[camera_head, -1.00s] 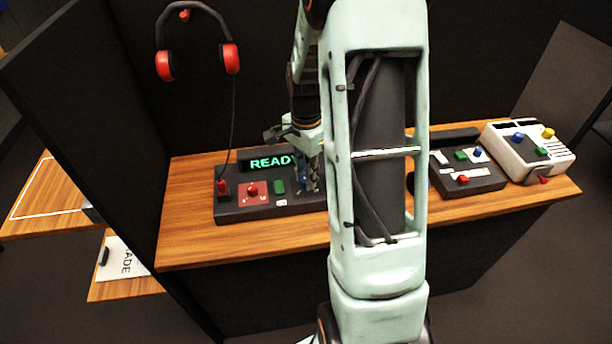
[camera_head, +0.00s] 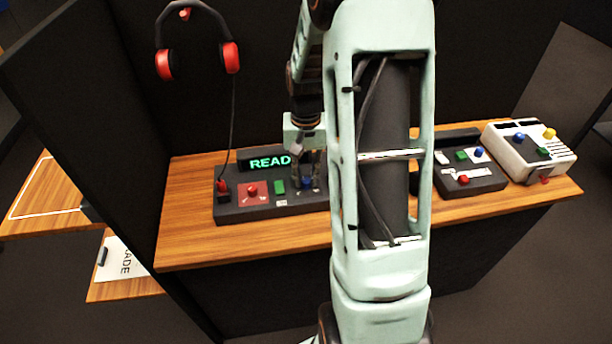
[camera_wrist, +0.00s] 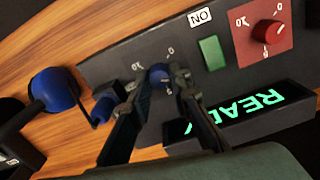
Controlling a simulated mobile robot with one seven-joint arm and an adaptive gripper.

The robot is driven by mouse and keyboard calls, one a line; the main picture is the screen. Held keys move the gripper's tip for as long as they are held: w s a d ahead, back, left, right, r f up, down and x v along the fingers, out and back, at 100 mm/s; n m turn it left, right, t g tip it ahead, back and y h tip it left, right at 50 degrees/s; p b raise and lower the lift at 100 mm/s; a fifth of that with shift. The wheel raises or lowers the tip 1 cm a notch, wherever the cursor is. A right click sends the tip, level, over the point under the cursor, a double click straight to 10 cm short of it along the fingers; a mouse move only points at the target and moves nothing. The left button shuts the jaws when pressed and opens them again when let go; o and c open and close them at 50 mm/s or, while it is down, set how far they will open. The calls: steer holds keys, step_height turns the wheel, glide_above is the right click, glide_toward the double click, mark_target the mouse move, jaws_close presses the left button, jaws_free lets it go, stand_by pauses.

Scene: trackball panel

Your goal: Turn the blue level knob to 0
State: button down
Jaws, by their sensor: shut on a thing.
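The blue level knob (camera_head: 307,183) is on the right part of the dark panel (camera_head: 232,209), just right of a green button. In the wrist view the blue knob (camera_wrist: 158,74) sits between my two fingertips, with printed 10 and 0 marks near it. My gripper (camera_wrist: 154,90) is shut on the knob from both sides; it also shows in the head view (camera_head: 308,178), above the panel. I cannot tell which mark the knob points to, as the fingers cover part of it.
A red knob (camera_wrist: 269,33) on a red plate and a green button (camera_wrist: 209,52) are close beside. The lit display (camera_wrist: 262,109) reads READY, partly hidden. A blue ball (camera_wrist: 54,89) is near the panel's end. Other control boxes (camera_head: 527,154) stand at right; headphones (camera_head: 196,40) hang behind.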

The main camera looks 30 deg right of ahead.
mark_target(305, 180)
steer(key=n, duration=0.6)
steer(key=shift+r+n, duration=0.1)
steer(key=shift+n, duration=0.2)
steer(key=n+p, duration=0.1)
steer(key=n, duration=0.5)
steer(key=shift+p, duration=0.35)
steer(key=c, duration=1.8)
jaws_free()
steer(key=shift+a, duration=0.1)
steer(key=shift+o, duration=0.2)
step_height(305, 180, up, 12)
